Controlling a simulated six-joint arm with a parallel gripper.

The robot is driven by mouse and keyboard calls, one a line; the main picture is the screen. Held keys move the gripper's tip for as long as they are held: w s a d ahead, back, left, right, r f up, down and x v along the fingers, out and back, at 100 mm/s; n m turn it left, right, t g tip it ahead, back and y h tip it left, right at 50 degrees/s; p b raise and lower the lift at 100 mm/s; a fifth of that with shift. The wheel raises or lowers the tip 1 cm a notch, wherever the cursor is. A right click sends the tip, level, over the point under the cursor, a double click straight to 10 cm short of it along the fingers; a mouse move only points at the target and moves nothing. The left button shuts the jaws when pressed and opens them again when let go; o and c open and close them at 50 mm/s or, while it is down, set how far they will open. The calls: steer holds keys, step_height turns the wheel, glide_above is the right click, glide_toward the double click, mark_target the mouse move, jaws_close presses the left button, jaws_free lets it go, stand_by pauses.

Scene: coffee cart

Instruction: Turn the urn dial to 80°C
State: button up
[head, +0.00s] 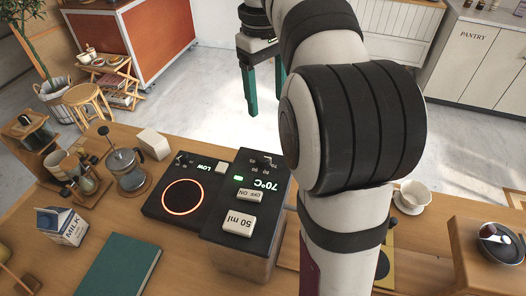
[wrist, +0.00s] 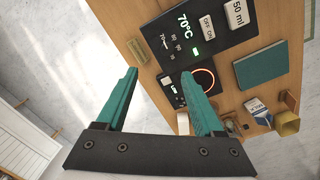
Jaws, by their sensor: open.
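The urn (head: 228,262) stands on the wooden counter with a black control panel on top. Its display (head: 265,184) reads 70°C, with a green light beside it; the same display (wrist: 186,23) shows in the wrist view. Small temperature marks sit by the dial area at the panel's far edge. My gripper (head: 266,100) is open and empty, beyond the counter's far edge and apart from the urn. Its teal fingers (wrist: 160,74) also show in the wrist view.
A hotplate (head: 153,209) with a glowing orange ring and a LOW display adjoins the urn. The panel has ON/OFF (head: 250,195) and 50 ml (head: 238,222) buttons. A French press (head: 127,172), a milk carton (head: 62,226) and a green book (head: 117,266) stand left.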

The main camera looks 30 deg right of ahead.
mark_target(263, 156)
steer(key=shift+y, duration=0.3)
steer(key=f, duration=1)
steer(key=a+f, duration=0.1)
steer(key=f, duration=0.4)
steer(key=shift+s, duration=0.15)
jaws_close()
